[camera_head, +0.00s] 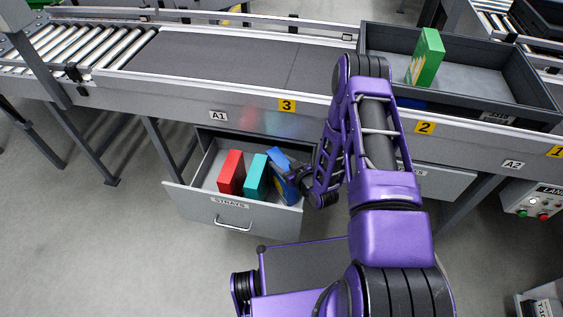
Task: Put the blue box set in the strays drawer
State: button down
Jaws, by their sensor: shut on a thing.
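The strays drawer (232,212) is pulled open under the conveyor, with a label reading STRAYS on its front. The blue box set (280,165) is at the drawer's right side, tilted, its lower part inside or just over the drawer. My gripper (293,177) is shut on it from the right; the fingertips are partly hidden by the box and my wrist. I cannot tell whether the box touches the drawer floor.
A red box (231,171) and a teal box (256,176) stand in the drawer, left of the blue one. A grey tray (463,98) with a green box (426,57) sits on the conveyor (215,68) at right. A control box (534,201) stands at far right.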

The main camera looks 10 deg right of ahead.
jog(key=shift+f, duration=0.15)
jog(key=shift+c, duration=1.1)
grip_release()
jog(key=shift+r, duration=0.2)
jog(key=p+v, duration=0.1)
jog(key=v, duration=1.1)
jog(key=shift+p, duration=0.3)
jog(key=shift+f, duration=0.1)
